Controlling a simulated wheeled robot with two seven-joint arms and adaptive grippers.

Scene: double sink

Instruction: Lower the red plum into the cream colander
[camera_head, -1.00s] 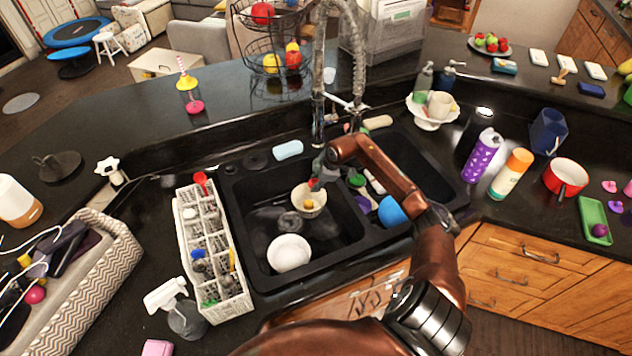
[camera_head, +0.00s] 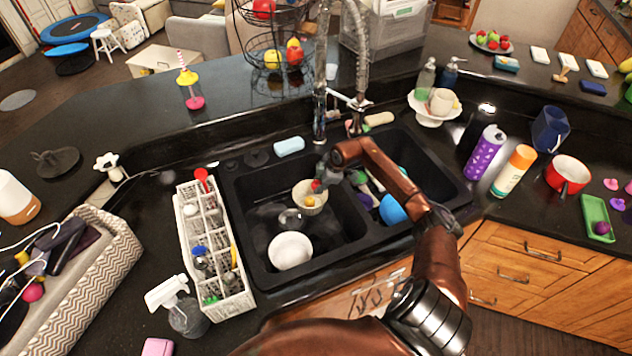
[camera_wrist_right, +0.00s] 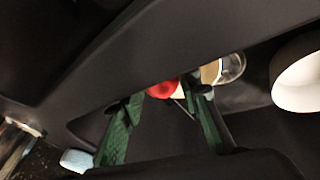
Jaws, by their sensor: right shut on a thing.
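The cream colander (camera_head: 311,210) stands in the left sink basin, with a small yellow-orange thing (camera_head: 310,201) in it. The red plum (camera_head: 316,185) is at the tip of my right gripper (camera_head: 319,180), over the colander's far right part. In the right wrist view the plum (camera_wrist_right: 162,90) shows between the two green fingers (camera_wrist_right: 160,112), which are shut on it. I cannot tell how high it is above the colander's inside. Part of the colander's right rim is hidden by the gripper. My left gripper is not in view.
A white bowl (camera_head: 290,251) and a clear glass (camera_head: 291,219) are in the same basin, nearer than the colander. A white bottle rack (camera_head: 232,290) stands left of the sink.

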